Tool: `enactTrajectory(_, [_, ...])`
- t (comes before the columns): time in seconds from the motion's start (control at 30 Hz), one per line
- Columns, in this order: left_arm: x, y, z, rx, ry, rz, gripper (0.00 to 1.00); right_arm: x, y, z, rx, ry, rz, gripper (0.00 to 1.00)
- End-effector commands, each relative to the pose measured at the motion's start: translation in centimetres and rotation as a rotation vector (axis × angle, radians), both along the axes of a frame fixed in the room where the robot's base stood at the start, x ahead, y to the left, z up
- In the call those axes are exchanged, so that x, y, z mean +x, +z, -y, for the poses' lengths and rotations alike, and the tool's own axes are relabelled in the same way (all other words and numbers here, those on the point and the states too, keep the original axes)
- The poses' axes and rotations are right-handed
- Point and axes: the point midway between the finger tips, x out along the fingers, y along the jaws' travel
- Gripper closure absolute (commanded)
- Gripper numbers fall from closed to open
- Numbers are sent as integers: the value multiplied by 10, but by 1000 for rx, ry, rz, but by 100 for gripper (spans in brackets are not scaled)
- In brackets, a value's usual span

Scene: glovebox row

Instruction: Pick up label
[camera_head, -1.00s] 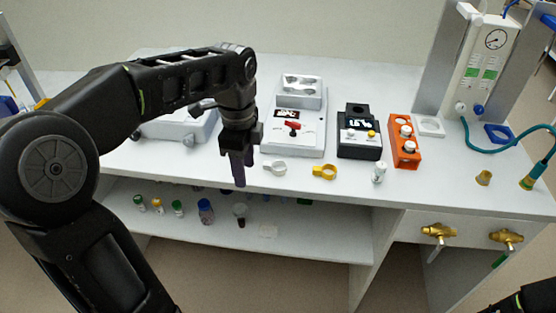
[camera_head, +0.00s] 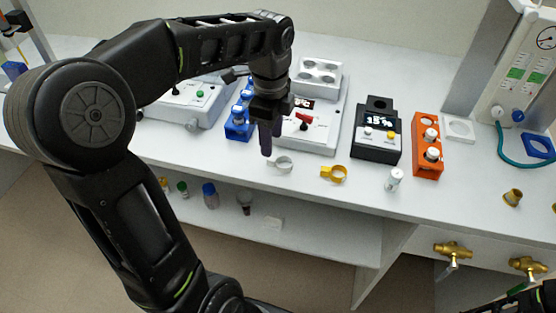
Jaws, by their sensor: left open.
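A small pale flat piece (camera_head: 273,223), which may be the label, lies on the lower shelf under the bench top; no writing is legible on it. My left gripper (camera_head: 270,145) is open and empty, pointing down over the front part of the bench top. In the picture it is above the pale piece, just left of a silver ring clamp (camera_head: 283,164) and in front of the grey device (camera_head: 320,135). Its fingers overlap each other in this view. My right gripper is not visible; only a dark part of my arm shows at the lower right corner.
A yellow ring clamp (camera_head: 334,173), a white vial (camera_head: 394,180), a black display unit (camera_head: 376,140) and an orange rack (camera_head: 428,150) stand to the right. A blue rack (camera_head: 240,122) is behind my gripper to the left. Several capped bottles (camera_head: 210,195) stand on the lower shelf.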

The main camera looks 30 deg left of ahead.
Motion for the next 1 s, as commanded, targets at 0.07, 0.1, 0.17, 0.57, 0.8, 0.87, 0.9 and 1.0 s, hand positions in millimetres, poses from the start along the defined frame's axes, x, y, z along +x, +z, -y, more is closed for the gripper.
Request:
enactTrajectory(0.07, [-1, -8, 0, 0, 0, -2, 53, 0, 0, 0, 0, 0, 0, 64])
enactTrajectory(0.1, [0, -10, 0, 0, 0, -1, 53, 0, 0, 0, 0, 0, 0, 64])
enactTrajectory(0.17, [0, -12, 0, 0, 0, 0, 53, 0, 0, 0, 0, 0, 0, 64])
enactTrajectory(0.57, [0, -25, 1, -1, -1, -4, 53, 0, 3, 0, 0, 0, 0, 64])
enactTrajectory(0.8, [2, -58, 3, -1, 0, -4, 53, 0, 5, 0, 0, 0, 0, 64])
enactTrajectory(0.87, [2, -62, 3, 0, 0, -2, 53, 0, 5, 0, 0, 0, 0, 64])
enactTrajectory(0.9, [3, -63, 3, 0, 0, -1, 53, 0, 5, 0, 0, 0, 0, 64])
enactTrajectory(1.0, [3, -64, 3, 0, 0, -1, 53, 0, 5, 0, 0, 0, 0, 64])
